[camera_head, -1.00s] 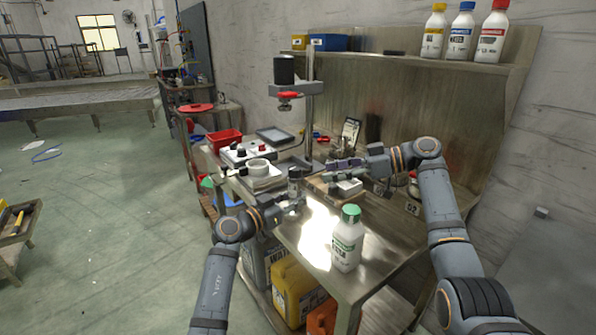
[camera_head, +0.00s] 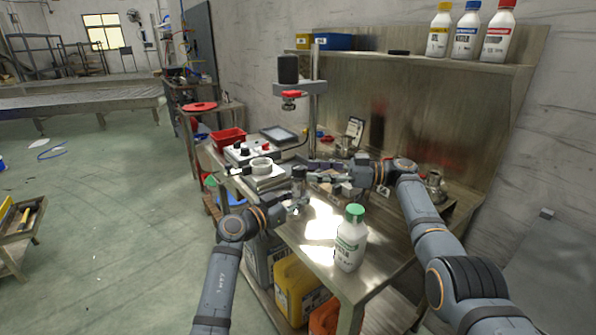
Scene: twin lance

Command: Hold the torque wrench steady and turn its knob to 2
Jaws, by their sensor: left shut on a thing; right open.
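The torque wrench (camera_head: 299,174) appears as a small upright piece with a dark round top at the left part of the bench. Its lower part is hidden, and the knob's marks are too small to read. My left gripper (camera_head: 297,203) is shut on it, low down, from the front left. My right gripper (camera_head: 314,177) is open just right of the dark top, with its fingers pointing left. I cannot tell whether they touch the top.
A white bottle with a green cap (camera_head: 350,238) stands near the bench's front edge. A press stand (camera_head: 311,112) rises behind. Bottles line the high shelf (camera_head: 420,60).

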